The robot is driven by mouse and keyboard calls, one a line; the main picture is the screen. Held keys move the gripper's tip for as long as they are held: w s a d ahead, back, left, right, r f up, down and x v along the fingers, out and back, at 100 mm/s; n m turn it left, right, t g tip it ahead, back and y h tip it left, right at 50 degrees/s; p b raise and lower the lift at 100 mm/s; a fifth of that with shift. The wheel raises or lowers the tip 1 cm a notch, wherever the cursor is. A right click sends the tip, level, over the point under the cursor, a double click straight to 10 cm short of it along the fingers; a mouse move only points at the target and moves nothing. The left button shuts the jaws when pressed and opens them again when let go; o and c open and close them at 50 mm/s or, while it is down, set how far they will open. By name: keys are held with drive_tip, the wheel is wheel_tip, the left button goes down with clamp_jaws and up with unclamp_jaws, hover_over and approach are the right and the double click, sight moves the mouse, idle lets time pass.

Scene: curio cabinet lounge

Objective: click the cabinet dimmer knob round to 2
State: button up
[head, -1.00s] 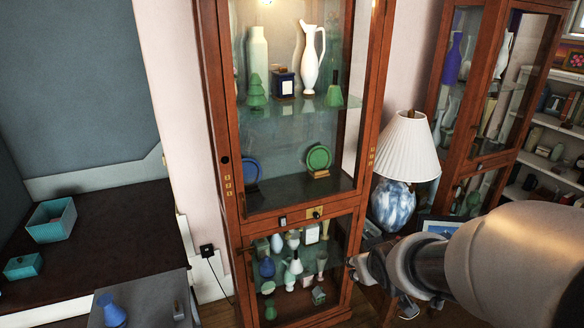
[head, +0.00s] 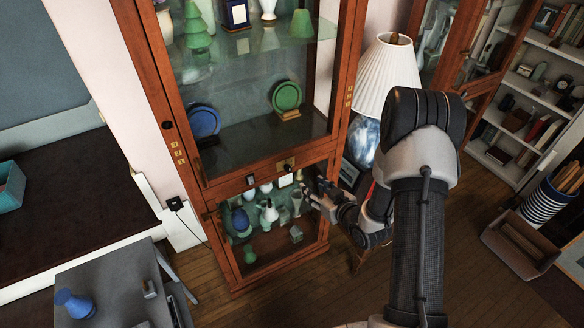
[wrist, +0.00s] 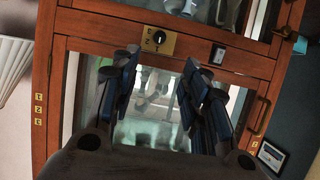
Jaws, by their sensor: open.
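The dimmer knob (wrist: 159,36) is a small black knob on a brass plate with numerals, on the wooden rail of the cabinet (head: 158,95). The numerals appear upside down in the wrist view, and I cannot tell which one the knob points to. In the head view its brass plate (head: 286,164) sits above the lower glass door. My gripper (wrist: 158,62) is open and empty, its fingers spread in front of the lower door, pointing towards the knob and apart from it. In the head view my gripper (head: 312,190) is just below and right of the plate.
A dark rocker switch (wrist: 218,54) sits beside the knob; it also shows in the head view (head: 251,180). The lower glass door (head: 262,232) has vases behind it. A pleated lamp (head: 388,80) stands close to the cabinet's right side, near my arm.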

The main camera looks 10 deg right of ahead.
sight(290, 170)
drive_tip(key=b+x, duration=0.2)
drive_tip(key=x, duration=1.4)
drive_tip(key=shift+f, duration=0.1)
drive_tip(key=shift+c, duration=0.4)
clamp_jaws()
